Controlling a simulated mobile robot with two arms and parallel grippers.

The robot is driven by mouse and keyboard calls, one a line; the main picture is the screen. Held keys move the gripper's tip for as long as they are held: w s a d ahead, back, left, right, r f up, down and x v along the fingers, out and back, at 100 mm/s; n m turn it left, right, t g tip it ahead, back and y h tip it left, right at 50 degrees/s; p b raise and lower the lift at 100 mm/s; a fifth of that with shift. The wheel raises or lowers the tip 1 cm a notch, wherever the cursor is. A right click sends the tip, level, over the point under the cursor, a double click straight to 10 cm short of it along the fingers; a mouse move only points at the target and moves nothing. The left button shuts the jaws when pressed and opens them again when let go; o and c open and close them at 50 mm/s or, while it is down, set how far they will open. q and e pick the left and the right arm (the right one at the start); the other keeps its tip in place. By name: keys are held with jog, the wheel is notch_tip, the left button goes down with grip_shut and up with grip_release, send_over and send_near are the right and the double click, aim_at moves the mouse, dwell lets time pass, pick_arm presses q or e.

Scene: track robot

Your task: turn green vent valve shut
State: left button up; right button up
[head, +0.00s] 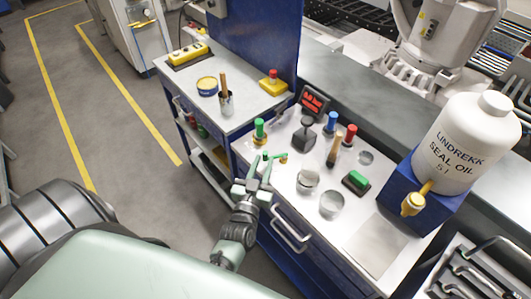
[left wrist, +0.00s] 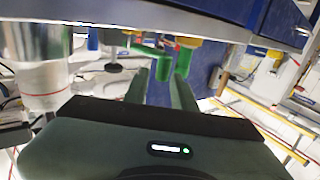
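The green vent valve shows in the head view as a bright green handle (head: 272,156) with a small brass fitting at its right end, at the cabinet's front left edge. In the left wrist view its green handle (left wrist: 183,61) hangs just beyond the fingertips, close to the right-hand finger. My left gripper (head: 259,169) is right at the handle in the head view; its fingers partly overlap the handle there. I cannot tell whether a finger touches the handle. My right gripper is out of view.
A green-topped part on a yellow base (head: 259,131) stands just behind the valve. Blue (head: 331,122) and red (head: 350,134) topped parts, metal cups and a green-and-black block (head: 355,182) stand on the worktop. A drawer handle (head: 290,232) juts from the cabinet front below.

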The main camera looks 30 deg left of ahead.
pick_arm(q)
jog(key=v, duration=0.4)
jog(key=shift+r+p, duration=0.1)
jog(key=shift+p, duration=0.3)
jog(key=shift+a+f, duration=0.15)
jog(key=shift+f, duration=0.1)
grip_shut()
jog(key=s+a+f+n+g+h+b, duration=0.1)
jog(key=a+f+n+g+h+b, duration=0.15)
jog(key=a+f+n+b, duration=0.8)
notch_tip(320, 180, up, 11)
jog(key=n+t+h+b, duration=0.2)
jog(key=t+h+b, duration=0.1)
jog(key=h, duration=0.3)
jog(key=w+p, duration=0.1)
jog(key=w, duration=0.2)
jog(key=w+d+p, duration=0.1)
jog(key=w, duration=0.2)
jog(key=w+d+p, duration=0.1)
jog(key=w, duration=0.2)
jog(key=shift+w+d+f+p, duration=0.15)
jog(key=shift+w+d+p, duration=0.05)
jog(key=shift+w+p, duration=0.15)
jog(key=s+d+p, duration=0.1)
jog(key=s+d, duration=0.1)
jog(key=d, duration=0.1)
jog(key=shift+s+f, duration=0.1)
jog(key=shift+s, duration=0.15)
jog(key=shift+f, duration=0.15)
